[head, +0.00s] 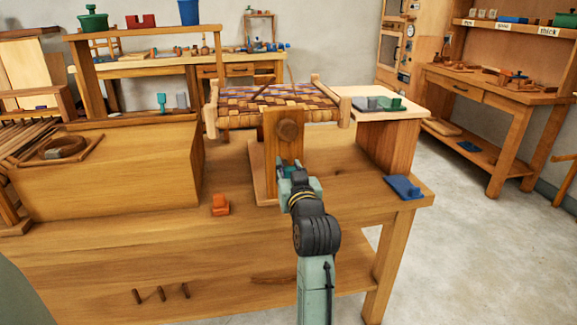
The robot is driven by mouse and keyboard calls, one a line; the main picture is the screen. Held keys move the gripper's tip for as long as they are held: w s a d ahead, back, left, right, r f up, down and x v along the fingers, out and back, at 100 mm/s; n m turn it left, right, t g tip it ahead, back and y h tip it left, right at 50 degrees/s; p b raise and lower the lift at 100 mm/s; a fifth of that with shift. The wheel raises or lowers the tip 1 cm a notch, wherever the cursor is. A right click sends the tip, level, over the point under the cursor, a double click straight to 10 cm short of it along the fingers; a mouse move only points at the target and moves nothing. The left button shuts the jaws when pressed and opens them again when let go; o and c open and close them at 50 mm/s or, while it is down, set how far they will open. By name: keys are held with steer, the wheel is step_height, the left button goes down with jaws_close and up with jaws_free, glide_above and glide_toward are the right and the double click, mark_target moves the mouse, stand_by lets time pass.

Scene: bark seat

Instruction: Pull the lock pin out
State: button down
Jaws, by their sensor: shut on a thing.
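A stool with a woven bark seat (268,97) stands on the wooden bench. In front of it is an upright wooden post (270,135) with a round dark wooden knob (288,129) near its top. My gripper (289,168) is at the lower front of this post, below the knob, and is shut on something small. This appears to be the lock pin, but the jaws hide it. I cannot tell how far it sits in the post.
An orange block (221,205) lies on the bench (110,240) left of my arm. A blue item (403,187) lies near the right corner. A large wooden box (110,165) fills the bench's left side. Open floor (470,250) is on the right.

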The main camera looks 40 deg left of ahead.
steer(key=shift+s+d, duration=0.2)
steer(key=shift+d, duration=0.05)
steer(key=c, duration=1.2)
jaws_free()
steer(key=shift+c, duration=0.2)
steer(key=v, duration=1.2)
